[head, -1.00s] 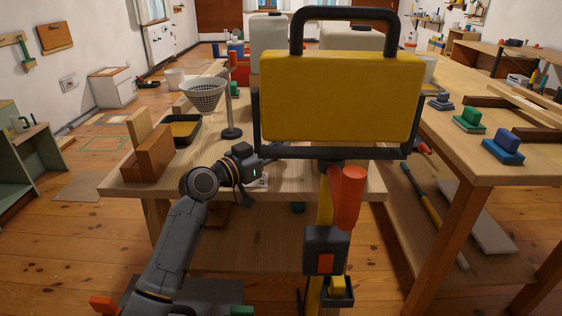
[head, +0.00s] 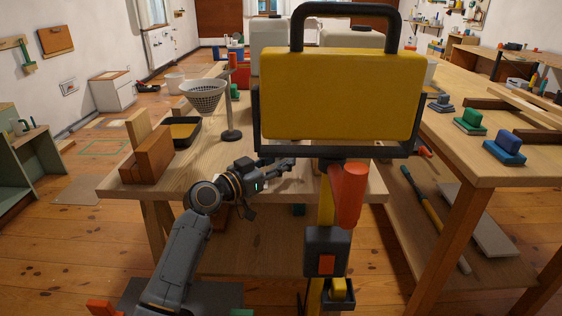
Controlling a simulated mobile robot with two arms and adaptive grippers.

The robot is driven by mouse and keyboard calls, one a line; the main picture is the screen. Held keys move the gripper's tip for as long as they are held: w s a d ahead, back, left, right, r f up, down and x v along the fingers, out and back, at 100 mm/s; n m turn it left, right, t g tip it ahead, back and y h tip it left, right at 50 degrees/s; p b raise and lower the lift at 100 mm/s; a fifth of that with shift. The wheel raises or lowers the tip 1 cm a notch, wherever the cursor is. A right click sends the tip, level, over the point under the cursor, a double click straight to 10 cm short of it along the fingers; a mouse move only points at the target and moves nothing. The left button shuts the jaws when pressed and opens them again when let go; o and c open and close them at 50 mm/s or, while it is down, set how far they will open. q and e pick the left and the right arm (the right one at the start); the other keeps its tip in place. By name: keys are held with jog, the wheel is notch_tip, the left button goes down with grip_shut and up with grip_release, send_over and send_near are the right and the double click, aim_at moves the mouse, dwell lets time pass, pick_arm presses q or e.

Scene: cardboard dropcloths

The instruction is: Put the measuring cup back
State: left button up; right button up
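I cannot make out a measuring cup for certain in the head view. My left gripper (head: 283,165) reaches in low over the front part of the wooden workbench (head: 205,180), pointing right toward the yellow post. Its fingers are small and dark, and I cannot tell whether they are open or shut or hold anything. A small pale patch (head: 265,182) shows just under the gripper; I cannot tell what it is. My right gripper is not in view.
A perforated funnel (head: 203,96) on a stand, a dark tray (head: 182,143) and brown blocks (head: 153,153) occupy the bench's left. Another bench (head: 480,165) stands right.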

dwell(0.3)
pick_arm(q)
jog(key=p+v, duration=0.1)
jog(key=v, duration=1.1)
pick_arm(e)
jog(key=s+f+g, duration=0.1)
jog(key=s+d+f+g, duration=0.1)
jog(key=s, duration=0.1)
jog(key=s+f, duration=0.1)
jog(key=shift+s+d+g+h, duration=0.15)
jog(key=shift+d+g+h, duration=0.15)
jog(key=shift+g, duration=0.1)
